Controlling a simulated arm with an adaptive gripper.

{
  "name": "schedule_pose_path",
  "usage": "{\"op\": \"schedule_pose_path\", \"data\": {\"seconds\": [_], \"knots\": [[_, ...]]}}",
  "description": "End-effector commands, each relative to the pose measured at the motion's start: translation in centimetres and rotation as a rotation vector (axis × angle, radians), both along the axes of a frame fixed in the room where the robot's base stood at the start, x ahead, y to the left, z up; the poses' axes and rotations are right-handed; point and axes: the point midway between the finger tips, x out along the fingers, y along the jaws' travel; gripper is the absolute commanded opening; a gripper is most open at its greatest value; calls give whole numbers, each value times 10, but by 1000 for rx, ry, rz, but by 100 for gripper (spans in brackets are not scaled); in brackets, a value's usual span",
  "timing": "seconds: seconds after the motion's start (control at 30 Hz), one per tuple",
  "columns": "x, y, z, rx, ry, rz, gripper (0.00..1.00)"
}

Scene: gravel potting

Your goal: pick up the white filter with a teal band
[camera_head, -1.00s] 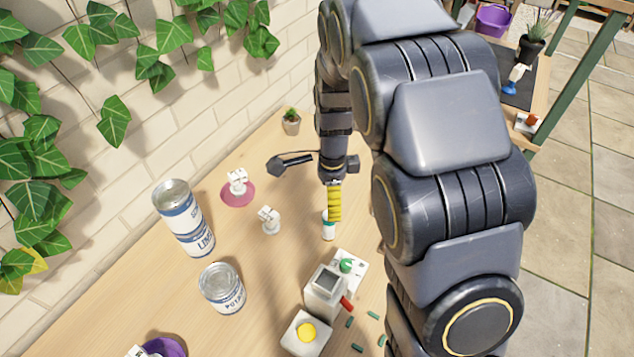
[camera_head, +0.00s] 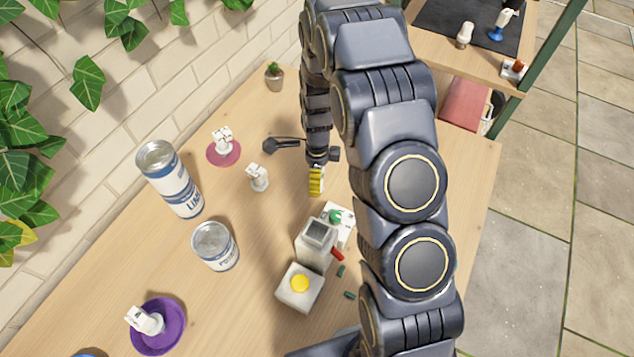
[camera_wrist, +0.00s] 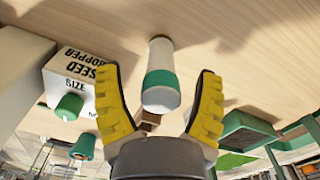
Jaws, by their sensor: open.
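The white filter with a teal band (camera_wrist: 161,80) stands out in the wrist view, centred between my two yellow fingers. A gap shows on both sides of it, and its far end reaches beyond the fingertips towards the wooden table. My gripper (camera_wrist: 156,74) is open around it, with no clear contact. In the head view, my gripper (camera_head: 316,183) is low over the table, just behind the seed hopper. There the filter is hidden by the gripper.
The seed hopper (camera_head: 317,236) and a box with a yellow button (camera_head: 299,286) stand close in front, with small green pieces beside them. Two tins (camera_head: 170,181) (camera_head: 216,250), a white fitting (camera_head: 257,178), a pink saucer (camera_head: 211,154) and a purple saucer (camera_head: 178,327) are to the left.

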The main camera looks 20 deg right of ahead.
Motion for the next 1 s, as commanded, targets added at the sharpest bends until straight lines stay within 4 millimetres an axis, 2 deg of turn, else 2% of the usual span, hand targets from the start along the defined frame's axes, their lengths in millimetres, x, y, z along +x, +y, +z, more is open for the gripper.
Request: {"op": "schedule_pose_path", "data": {"seconds": [0.17,0.2,0.23,0.33,0.37,0.77,0.87,1.0], "knots": [[1,0,0,0,-2,0,67],[1,0,0,0,-2,0,59],[1,0,0,0,-2,0,46],[1,0,0,0,-2,0,4],[1,0,0,0,-2,0,0],[1,0,2,-1,-2,0,0],[2,0,13,-2,-7,0,0],[2,-1,39,-1,-8,0,0]]}}
